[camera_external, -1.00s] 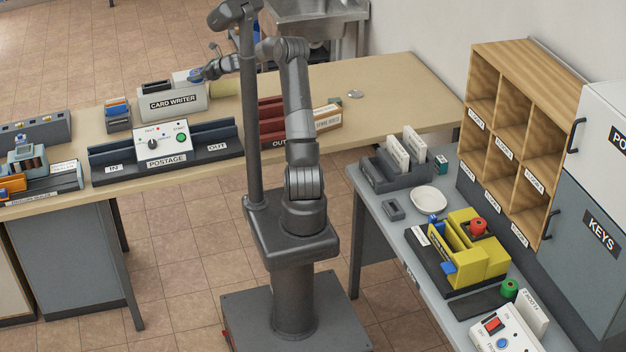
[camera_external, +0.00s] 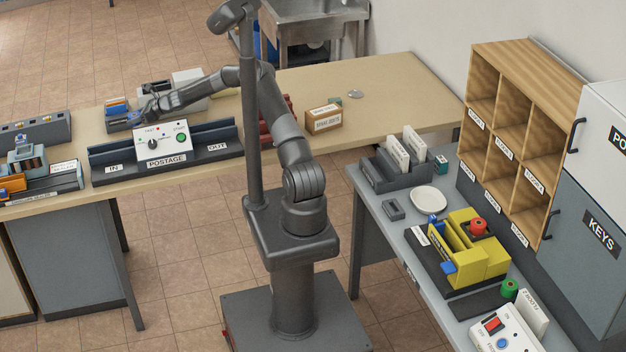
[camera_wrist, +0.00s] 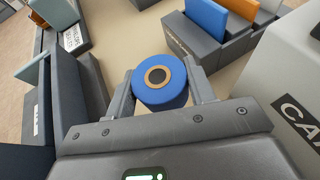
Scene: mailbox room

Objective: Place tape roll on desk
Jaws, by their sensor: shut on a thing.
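A blue tape roll (camera_wrist: 163,98) with a brown core and dark centre sits between the two fingers of my gripper (camera_wrist: 160,80) in the wrist view. My gripper is shut on it. In the external view my gripper (camera_external: 141,113) is over the long tan desk (camera_external: 395,88), just behind the postage machine (camera_external: 165,140) and beside the small card holder (camera_external: 112,108). The tape roll is too small to make out clearly there. I cannot tell whether it touches the desk. Bare desk (camera_wrist: 125,35) shows beyond the roll in the wrist view.
The card holder with blue and orange cards (camera_wrist: 215,45) is close beyond my gripper. The card writer (camera_wrist: 285,85) stands at right and the dark postage rail (camera_wrist: 75,90) at left. The desk's far right is mostly clear around a small box (camera_external: 323,120).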

